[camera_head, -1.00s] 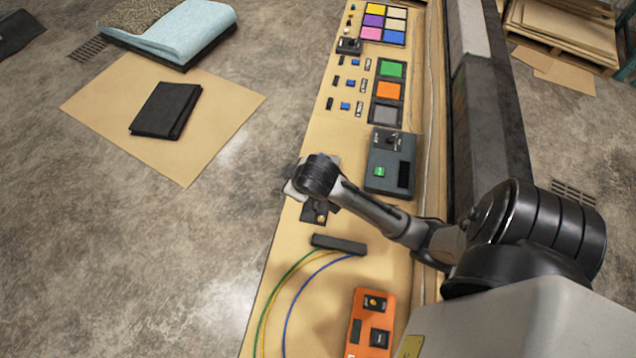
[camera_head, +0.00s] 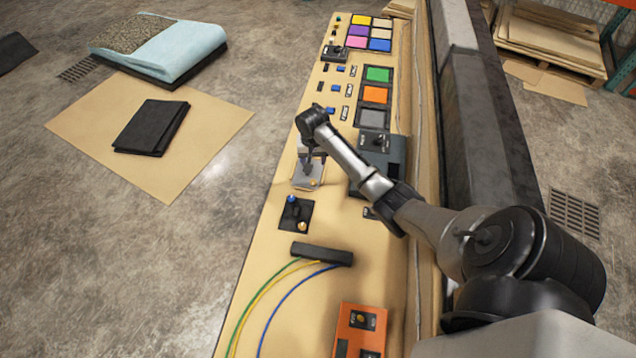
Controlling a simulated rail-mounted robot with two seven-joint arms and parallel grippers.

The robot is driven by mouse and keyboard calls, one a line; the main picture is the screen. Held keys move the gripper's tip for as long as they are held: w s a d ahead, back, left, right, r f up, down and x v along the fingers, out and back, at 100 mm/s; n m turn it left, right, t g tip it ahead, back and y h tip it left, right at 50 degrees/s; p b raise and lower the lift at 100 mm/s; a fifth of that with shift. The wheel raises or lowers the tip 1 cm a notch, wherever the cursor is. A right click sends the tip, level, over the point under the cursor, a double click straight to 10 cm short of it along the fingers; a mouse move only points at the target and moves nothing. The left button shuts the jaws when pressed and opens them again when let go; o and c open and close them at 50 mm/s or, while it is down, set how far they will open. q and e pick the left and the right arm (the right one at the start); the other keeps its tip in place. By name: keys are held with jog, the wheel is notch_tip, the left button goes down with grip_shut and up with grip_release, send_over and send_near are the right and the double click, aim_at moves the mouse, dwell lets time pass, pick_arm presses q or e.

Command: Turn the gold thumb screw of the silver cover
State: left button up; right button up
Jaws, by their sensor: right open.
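The silver cover (camera_head: 300,182) lies on the tan console top, left of the dark grey box. A small gold spot at its lower right edge looks like the gold thumb screw (camera_head: 314,183). My right gripper (camera_head: 309,172) points down over the cover, its small dark fingers open and close above the plate. I cannot tell whether they touch it. The wrist hides the cover's far part. My left gripper is not in view.
A black plate with a blue and a gold knob (camera_head: 296,214) sits just nearer than the cover. Nearer still are a black block (camera_head: 322,254) with coloured wires and an orange box (camera_head: 358,330). The dark grey box (camera_head: 377,150) is partly behind my arm.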

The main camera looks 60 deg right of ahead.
aim_at(314, 182)
notch_tip(314, 182, down, 10)
jog(key=shift+f+b, duration=0.2)
jog(key=shift+b, duration=1)
jog(key=shift+f, duration=0.85)
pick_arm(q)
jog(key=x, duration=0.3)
pick_arm(e)
jog(key=shift+f, duration=0.15)
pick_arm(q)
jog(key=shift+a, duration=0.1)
pick_arm(e)
jog(key=shift+c, duration=0.3)
jog(key=c, duration=0.8)
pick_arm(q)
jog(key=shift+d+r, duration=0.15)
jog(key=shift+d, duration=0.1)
pick_arm(e)
jog(key=shift+c, duration=0.5)
